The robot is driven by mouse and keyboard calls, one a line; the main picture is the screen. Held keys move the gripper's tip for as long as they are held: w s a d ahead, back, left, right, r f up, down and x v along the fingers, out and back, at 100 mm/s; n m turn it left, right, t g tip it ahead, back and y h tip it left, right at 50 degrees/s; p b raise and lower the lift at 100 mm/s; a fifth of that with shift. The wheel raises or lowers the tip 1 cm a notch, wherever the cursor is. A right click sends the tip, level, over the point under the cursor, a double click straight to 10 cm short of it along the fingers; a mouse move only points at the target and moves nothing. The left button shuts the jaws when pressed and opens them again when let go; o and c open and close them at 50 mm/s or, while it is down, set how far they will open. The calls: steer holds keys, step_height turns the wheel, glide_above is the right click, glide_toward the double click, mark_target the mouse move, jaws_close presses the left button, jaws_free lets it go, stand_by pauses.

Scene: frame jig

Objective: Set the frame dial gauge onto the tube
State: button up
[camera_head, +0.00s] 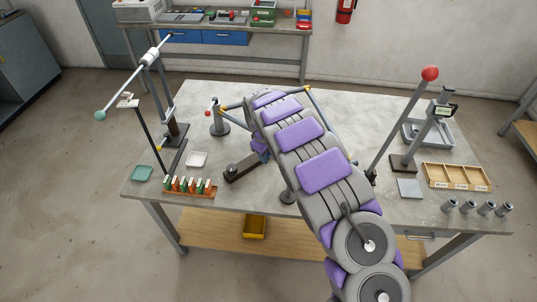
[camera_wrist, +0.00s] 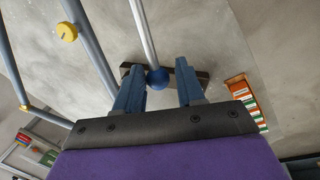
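In the wrist view my gripper (camera_wrist: 158,80) is open, with its two blue fingers apart. A blue ball (camera_wrist: 158,77) on the end of a pale rod (camera_wrist: 143,30) shows between the fingertips, with a gap on both sides. A dark bar (camera_wrist: 203,76) lies beyond it. In the head view, frame tubes (camera_head: 262,97) show behind my arm, which hides most of my gripper. A stand with a small display (camera_head: 445,110) is at the right; I cannot tell which item is the dial gauge.
A rack of orange and green pieces (camera_head: 190,187) sits at the table's front left. A rod with a teal ball (camera_head: 100,115) stands at the far left. A red-ball lever (camera_head: 430,73), a wooden tray (camera_head: 458,176) and several metal cylinders (camera_head: 486,208) are at the right.

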steer(key=shift+w+d+f, duration=0.1)
steer(key=shift+f, duration=0.2)
steer(key=d, duration=0.3)
steer(key=shift+d+r, duration=0.15)
steer(key=shift+d, duration=0.15)
steer(key=shift+c, duration=0.8)
steer(key=shift+a, duration=0.8)
steer(key=shift+c, duration=1.4)
steer(key=shift+a, duration=0.4)
jaws_close()
steer(key=shift+w+d, duration=0.1)
steer(key=shift+d, duration=0.35)
steer(key=shift+a, duration=0.1)
